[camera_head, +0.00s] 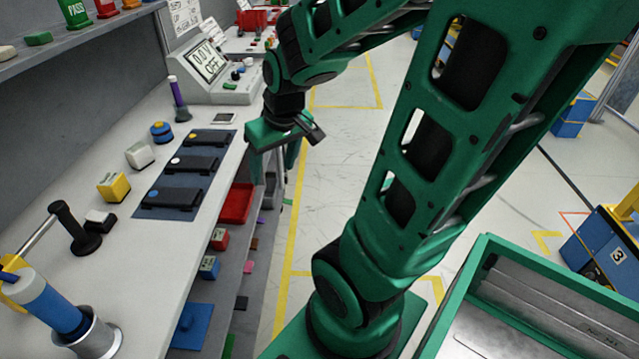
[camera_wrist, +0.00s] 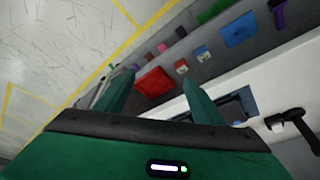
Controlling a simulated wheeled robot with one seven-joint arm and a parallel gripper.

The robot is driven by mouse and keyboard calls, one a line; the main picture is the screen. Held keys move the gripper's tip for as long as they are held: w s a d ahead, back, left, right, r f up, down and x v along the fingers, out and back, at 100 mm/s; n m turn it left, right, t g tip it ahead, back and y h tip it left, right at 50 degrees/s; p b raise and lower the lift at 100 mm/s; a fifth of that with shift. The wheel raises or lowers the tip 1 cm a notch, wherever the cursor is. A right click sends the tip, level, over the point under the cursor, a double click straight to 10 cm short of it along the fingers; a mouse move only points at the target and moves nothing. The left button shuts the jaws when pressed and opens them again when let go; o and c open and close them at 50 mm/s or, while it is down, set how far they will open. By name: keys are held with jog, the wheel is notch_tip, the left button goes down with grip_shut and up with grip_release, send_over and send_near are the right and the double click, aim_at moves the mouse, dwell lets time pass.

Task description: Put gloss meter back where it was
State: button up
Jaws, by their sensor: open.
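My gripper (camera_head: 275,162) is open and empty, pointing down beside the bench's front edge, over the aisle side. It also shows in the wrist view (camera_wrist: 158,98), its two green fingers spread with nothing between them. I cannot tell for sure which thing is the gloss meter. A grey-blue mat (camera_head: 180,180) holds three black flat devices, each with a coloured dot.
A display unit reading "0.0 V OFF" (camera_head: 208,62) and a purple-handled tool (camera_head: 178,97) stand farther back. A black-posted stand (camera_head: 75,228) and a blue cylinder (camera_head: 50,303) are near. Lower shelves hold a red tray (camera_head: 237,203).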

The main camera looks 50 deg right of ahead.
jog(key=s+r+m+g, duration=0.2)
jog(key=s+m+g, duration=0.1)
jog(key=s, duration=1.1)
jog(key=shift+s+r+m+g+y, duration=0.15)
jog(key=shift+s+m+g+y, duration=0.05)
jog(key=shift+m+g+y, duration=0.25)
jog(key=shift+d, duration=0.1)
